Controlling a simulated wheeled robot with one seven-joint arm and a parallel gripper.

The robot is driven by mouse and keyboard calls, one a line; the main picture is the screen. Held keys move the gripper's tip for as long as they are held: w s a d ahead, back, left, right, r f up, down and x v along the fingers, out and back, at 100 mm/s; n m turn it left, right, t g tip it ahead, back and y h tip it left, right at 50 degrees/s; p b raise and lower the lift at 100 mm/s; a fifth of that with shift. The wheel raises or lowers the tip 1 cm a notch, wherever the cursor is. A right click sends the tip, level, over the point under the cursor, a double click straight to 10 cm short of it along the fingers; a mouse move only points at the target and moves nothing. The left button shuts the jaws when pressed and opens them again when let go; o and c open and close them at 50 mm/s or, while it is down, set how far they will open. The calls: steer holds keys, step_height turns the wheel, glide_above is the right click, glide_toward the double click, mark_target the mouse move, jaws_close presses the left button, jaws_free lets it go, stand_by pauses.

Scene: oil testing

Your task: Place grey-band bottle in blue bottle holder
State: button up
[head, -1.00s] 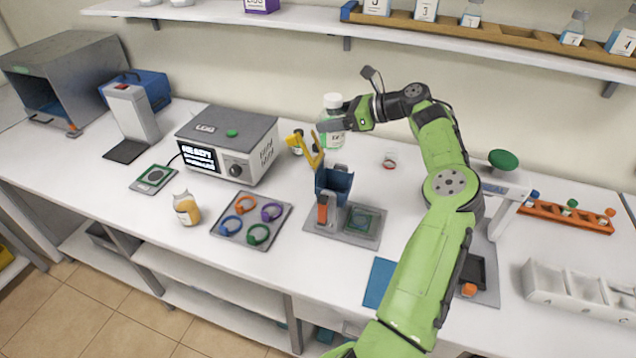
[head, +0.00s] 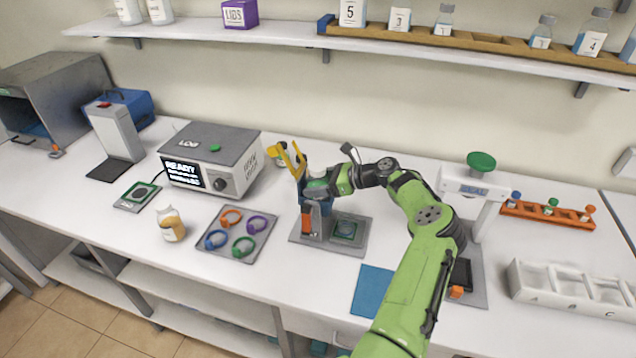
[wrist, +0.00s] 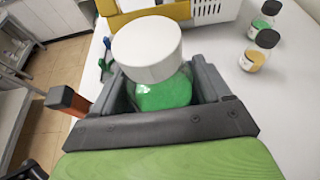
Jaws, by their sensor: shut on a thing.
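My gripper (head: 328,184) is shut on a bottle with a white cap (head: 317,172). In the wrist view the cap (wrist: 147,48) and green contents (wrist: 165,93) show between the dark fingers; no grey band can be made out. The blue bottle holder (head: 315,197), with an orange part on its front, stands on a grey base plate (head: 299,236). The bottle is upright at the holder's top. Its lower part is hidden, so I cannot tell how deep it sits.
A yellow lever (head: 291,162) rises just left of the holder. A press with a green knob (head: 481,161) stands right of my arm.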

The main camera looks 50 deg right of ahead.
steer(key=shift+s, duration=0.1)
steer(key=o, duration=1.1)
steer(key=shift+f, duration=0.15)
steer(key=shift+o, duration=0.2)
steer(key=shift+r, duration=0.2)
steer(key=v, duration=1.2)
